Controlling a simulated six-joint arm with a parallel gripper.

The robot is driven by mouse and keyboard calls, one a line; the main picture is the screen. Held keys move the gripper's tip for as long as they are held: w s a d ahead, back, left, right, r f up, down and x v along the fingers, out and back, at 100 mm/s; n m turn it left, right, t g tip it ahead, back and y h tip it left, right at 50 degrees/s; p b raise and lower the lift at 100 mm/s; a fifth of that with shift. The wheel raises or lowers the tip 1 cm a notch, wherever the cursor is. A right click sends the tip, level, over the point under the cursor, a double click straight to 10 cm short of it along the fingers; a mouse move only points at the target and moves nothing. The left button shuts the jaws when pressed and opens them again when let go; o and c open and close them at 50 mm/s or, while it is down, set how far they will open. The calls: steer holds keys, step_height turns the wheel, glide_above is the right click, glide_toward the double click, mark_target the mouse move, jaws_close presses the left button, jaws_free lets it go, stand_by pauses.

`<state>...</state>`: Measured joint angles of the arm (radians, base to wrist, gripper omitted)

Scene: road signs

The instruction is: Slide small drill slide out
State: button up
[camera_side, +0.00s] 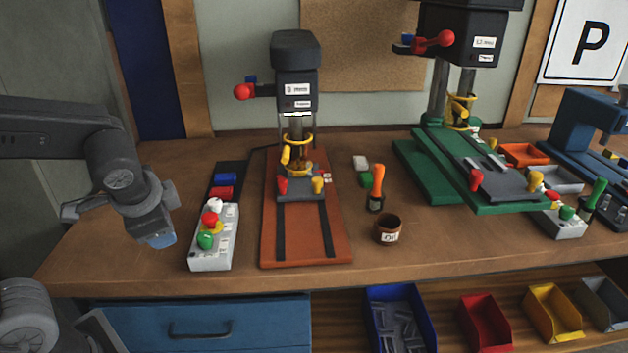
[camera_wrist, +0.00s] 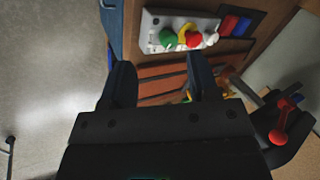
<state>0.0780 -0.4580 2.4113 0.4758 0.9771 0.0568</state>
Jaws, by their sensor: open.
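The small drill (camera_side: 296,75) stands at the middle of the bench, with a dark head and a red-knobbed lever on its left. Its slide (camera_side: 301,196) is a dark plate with a red knob (camera_side: 282,185) and a yellow knob (camera_side: 317,185). The slide sits near the back of the red-brown base (camera_side: 307,250), under the drill head, with bare dark rails in front. My gripper (camera_side: 158,238) is left of the base, apart from the slide, above the bench's left part. In the wrist view my gripper (camera_wrist: 160,62) is open and empty, and the red-brown base (camera_wrist: 162,85) shows between its fingers.
A control box (camera_side: 213,237) with coloured buttons lies between my gripper and the drill base. An orange-handled screwdriver (camera_side: 377,183) and a brown cup (camera_side: 387,230) stand to the right. A larger drill (camera_side: 463,40) with a green base (camera_side: 425,172) stands further right.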

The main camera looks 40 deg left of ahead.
steer(key=w+a+f+m+y, duration=0.2)
steer(key=w+a+m+y, duration=0.3)
steer(key=w+a+m, duration=0.15)
steer(key=m+t+h, duration=0.4)
steer(key=m+t, duration=1)
steer(key=m, duration=0.8)
glide_toward(315, 183)
steer(key=x, duration=1.1)
steer(key=shift+w, duration=0.2)
steer(key=shift+c, duration=0.3)
steer(key=shift+a, duration=0.1)
jaws_close()
